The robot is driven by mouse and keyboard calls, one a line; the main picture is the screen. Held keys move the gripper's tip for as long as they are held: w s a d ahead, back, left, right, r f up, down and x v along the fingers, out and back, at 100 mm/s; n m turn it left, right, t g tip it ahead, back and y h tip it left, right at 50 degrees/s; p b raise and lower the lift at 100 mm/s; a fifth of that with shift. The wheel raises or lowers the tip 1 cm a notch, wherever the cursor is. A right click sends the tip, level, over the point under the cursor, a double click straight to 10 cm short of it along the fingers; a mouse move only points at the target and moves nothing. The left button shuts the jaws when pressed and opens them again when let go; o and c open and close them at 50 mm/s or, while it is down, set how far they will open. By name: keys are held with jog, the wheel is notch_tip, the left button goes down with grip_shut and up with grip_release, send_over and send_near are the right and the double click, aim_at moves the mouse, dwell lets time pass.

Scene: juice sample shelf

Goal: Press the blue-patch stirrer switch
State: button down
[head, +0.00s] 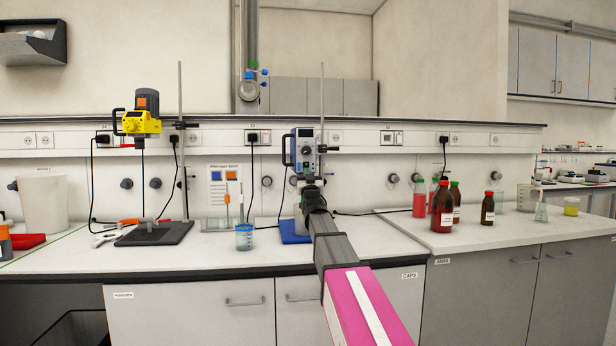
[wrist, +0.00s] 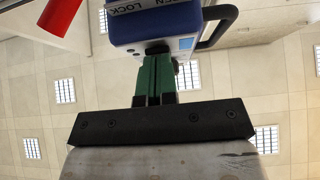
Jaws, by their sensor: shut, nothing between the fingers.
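The blue-and-white stirrer (head: 302,148) stands on a rod at the middle of the bench, with a blue base plate (head: 288,236) below it. In the wrist view its blue housing (wrist: 135,30) fills the top middle, with a small screen and a dark handle at the right. My gripper (head: 308,180) is shut and empty, just in front of and below this housing. In the wrist view its green fingertips (wrist: 155,62) lie together by a dark round part on the housing. I cannot tell whether they touch it. My arm hides the stirrer's lower part; I cannot make out the switch clearly.
A yellow stirrer (head: 142,122) stands at the left over a dark plate (head: 155,233). A card (head: 222,185) with blue and orange squares is on the wall. A blue-lidded jar (head: 244,237) stands left of my arm. Brown and red bottles (head: 442,212) stand at the right.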

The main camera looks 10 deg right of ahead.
jog(key=shift+w+f, duration=0.15)
jog(key=shift+w, duration=0.2)
jog(key=v, duration=1.3)
jog(key=shift+f, duration=0.2)
jog(key=shift+s, duration=0.15)
